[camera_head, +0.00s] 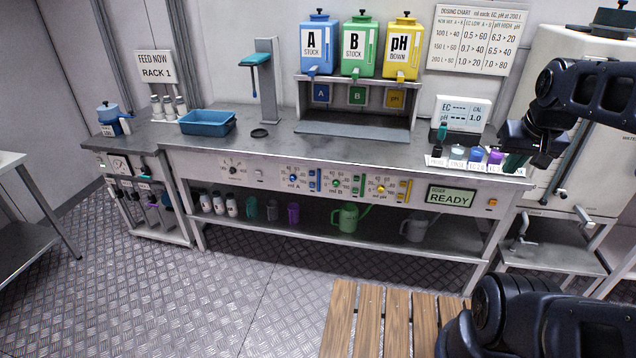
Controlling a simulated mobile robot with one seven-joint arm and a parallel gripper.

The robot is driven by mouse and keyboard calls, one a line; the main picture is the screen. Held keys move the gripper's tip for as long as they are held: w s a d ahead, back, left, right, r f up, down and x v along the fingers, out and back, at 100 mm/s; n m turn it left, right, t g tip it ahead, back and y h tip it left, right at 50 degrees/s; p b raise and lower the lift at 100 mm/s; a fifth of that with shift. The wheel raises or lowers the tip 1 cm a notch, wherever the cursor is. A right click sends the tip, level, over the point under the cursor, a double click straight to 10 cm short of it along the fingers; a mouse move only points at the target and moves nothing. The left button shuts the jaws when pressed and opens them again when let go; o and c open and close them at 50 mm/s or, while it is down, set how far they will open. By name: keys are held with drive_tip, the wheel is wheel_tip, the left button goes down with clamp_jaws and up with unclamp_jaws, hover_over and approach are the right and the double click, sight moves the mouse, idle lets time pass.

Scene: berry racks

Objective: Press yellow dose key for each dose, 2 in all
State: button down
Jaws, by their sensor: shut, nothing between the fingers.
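The yellow dose key (404,190) is an upright yellow bar on the front panel of the dosing bench, right of the yellow dial (381,189). It is uncovered, and nothing touches it. Above it, the yellow pH DOWN container (402,50) stands on the bench shelf. The display (451,196) on the panel reads READY. My gripper (517,158) is at the right end of the bench, up and to the right of the yellow key and well apart from it. It is dark and small in view, shut and empty.
Blue keys (315,180) and green keys (357,185) sit left of the yellow one. Small bottles and cups (476,155) stand below the EC/pH meter (463,113), close to my gripper. A wooden slatted surface (375,320) lies in front. The floor before the panel's left half is clear.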

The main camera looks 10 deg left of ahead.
sight(398, 201)
drive_tip(key=w+f+n+g+h, duration=0.1)
drive_tip(key=w+f+n+h, duration=0.15)
drive_tip(key=w+f, duration=0.5)
drive_tip(key=w+f+n+g+h, duration=0.1)
drive_tip(key=w+f+h, duration=0.35)
drive_tip(key=w, duration=0.65)
drive_tip(key=w+f+n+g+h, duration=0.1)
drive_tip(key=w+f+h, duration=0.1)
drive_tip(key=w+f, duration=0.65)
drive_tip(key=w+a+f+n+t, duration=0.3)
drive_tip(key=w+a+f, duration=0.1)
drive_tip(key=f, duration=0.6)
drive_tip(key=w+a+f+n+t+h, duration=0.1)
drive_tip(key=w+a+f+n+t, duration=0.2)
drive_tip(key=a+f, duration=0.3)
drive_tip(key=w+a+f+n+t, duration=0.3)
drive_tip(key=w+a+f+n, duration=0.2)
drive_tip(key=f, duration=1)
drive_tip(key=shift+w+a+h, duration=0.3)
drive_tip(key=shift+w+a, duration=0.15)
drive_tip(key=shift+a, duration=0.05)
drive_tip(key=shift+w+f, duration=0.1)
drive_tip(key=shift+w, duration=4.35)
drive_tip(key=shift+w, duration=0.15)
